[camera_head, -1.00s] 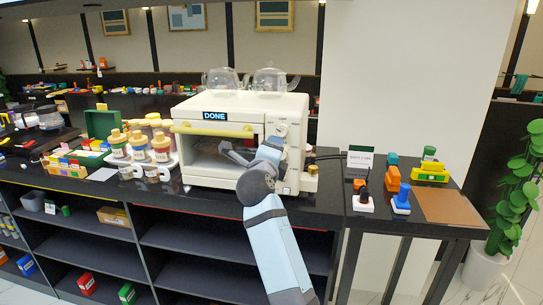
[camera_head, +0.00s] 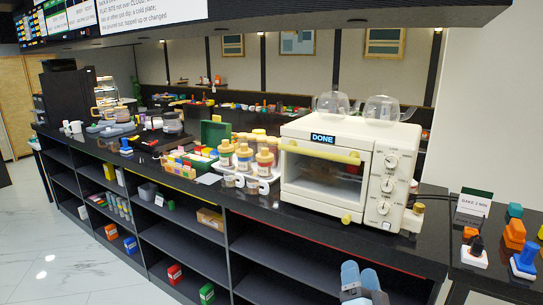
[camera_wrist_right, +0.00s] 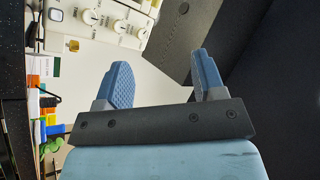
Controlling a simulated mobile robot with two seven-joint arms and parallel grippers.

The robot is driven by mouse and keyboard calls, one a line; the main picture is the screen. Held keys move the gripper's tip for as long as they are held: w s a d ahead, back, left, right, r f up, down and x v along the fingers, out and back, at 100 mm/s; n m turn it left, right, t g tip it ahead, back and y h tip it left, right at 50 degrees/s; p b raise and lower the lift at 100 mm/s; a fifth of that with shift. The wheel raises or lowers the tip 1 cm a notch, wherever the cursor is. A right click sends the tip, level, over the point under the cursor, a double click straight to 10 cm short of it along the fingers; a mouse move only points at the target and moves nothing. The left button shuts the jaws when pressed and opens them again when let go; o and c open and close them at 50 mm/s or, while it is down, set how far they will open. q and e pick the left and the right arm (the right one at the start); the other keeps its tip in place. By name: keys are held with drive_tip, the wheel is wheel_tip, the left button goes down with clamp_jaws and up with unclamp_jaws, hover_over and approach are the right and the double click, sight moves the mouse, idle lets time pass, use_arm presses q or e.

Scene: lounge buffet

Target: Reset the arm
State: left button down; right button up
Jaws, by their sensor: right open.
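My right gripper (camera_head: 362,278) shows at the bottom edge of the head view, below the counter top and in front of the shelves. In the right wrist view its two blue fingers (camera_wrist_right: 162,64) stand apart with nothing between them. The white toaster oven (camera_head: 335,165) with a DONE sign stands on the counter above and apart from the gripper. Its door, with a yellow handle (camera_head: 318,152), looks shut. The oven's dials (camera_wrist_right: 115,20) show at the upper left of the wrist view. My left gripper is not in view.
Lidded jars (camera_head: 245,158) stand left of the oven on the black counter. Glass teapots (camera_head: 380,108) sit on top of it. A sign (camera_head: 470,208) and coloured blocks (camera_head: 514,235) are at the right. Open shelves (camera_head: 265,262) run below the counter.

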drive_tip(key=s+d+f+n+g+y, duration=0.1)
drive_tip(key=s+f+n+g, duration=0.4)
drive_tip(key=s+f, duration=0.8)
drive_tip(key=s+d+f+n+g+y, duration=0.1)
drive_tip(key=s+f+n+g, duration=0.5)
drive_tip(key=s+f, duration=0.8)
drive_tip(key=shift+f+n+g+y+p, duration=0.3)
drive_tip(key=shift+f+g+y+p, duration=0.2)
drive_tip(key=shift+f+y, duration=0.35)
drive_tip(key=shift+r, duration=0.1)
